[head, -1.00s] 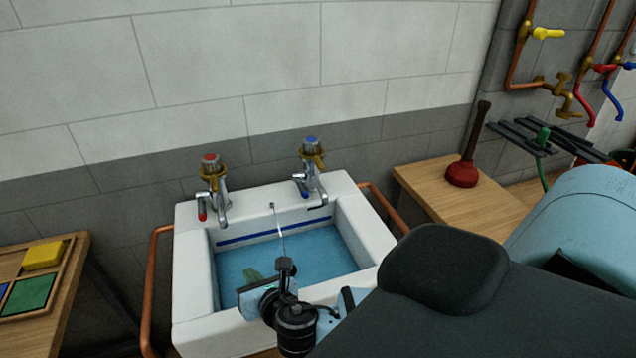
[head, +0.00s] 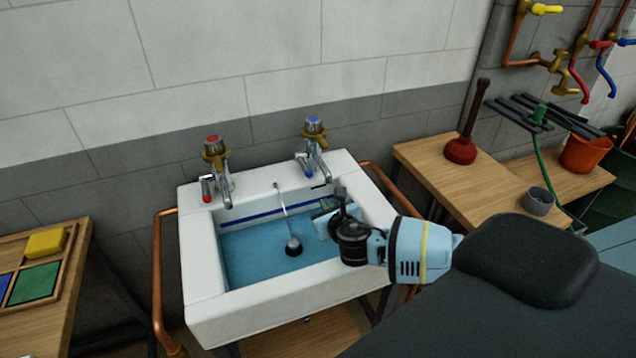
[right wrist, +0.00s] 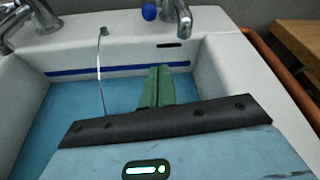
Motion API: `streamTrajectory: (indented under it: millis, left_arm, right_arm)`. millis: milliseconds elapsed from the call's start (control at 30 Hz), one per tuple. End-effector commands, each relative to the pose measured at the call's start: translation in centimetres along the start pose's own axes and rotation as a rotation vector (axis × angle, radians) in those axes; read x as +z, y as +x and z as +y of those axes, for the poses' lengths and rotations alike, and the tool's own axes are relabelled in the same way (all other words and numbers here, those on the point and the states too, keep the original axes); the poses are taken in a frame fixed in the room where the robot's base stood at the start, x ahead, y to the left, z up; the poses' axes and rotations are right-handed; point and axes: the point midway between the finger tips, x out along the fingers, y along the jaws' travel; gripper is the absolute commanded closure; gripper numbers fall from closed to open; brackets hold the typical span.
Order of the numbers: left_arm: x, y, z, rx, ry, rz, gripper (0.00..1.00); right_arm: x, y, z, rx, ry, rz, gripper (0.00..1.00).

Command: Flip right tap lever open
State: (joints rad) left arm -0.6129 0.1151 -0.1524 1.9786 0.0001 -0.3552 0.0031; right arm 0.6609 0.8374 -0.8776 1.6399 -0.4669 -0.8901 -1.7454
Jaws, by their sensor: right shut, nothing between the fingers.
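The right tap (head: 314,150) has a blue cap and a brass collar and stands on the sink's back rim. Its blue-tipped lever (head: 303,163) shows at the left of its body; the blue tip (right wrist: 149,12) is at the top of the right wrist view. My right gripper (head: 328,204) is over the right part of the basin, below and in front of this tap, apart from it. Its green fingers (right wrist: 160,86) are together and empty, pointing towards the back rim. My left gripper is in neither view.
A red-capped left tap (head: 215,165) stands nearby. Copper pipes (head: 160,285) flank the sink. A plunger (head: 461,149) stands on the right-hand bench (head: 425,165).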

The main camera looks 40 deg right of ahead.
Motion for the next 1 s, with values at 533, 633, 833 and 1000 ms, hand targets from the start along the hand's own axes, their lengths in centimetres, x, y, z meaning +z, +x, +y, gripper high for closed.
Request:
streamTrajectory:
  millis: [533, 633, 833, 1000]
  left_arm:
    - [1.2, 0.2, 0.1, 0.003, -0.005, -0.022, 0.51]
    - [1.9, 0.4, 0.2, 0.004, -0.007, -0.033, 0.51]
    - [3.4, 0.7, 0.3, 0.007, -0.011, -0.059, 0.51]
    - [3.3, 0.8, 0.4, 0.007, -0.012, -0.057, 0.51]
  right_arm:
    - [-0.3, 3.2, 0.1, -0.001, 0.002, 0.003, 1.00]
    - [-0.4, 4.9, 0.1, -0.002, 0.001, 0.004, 1.00]
    - [-0.4, 8.2, 0.1, -0.001, 0.001, 0.004, 1.00]
    - [0.7, 9.9, 0.1, 0.002, 0.002, -0.002, 1.00]
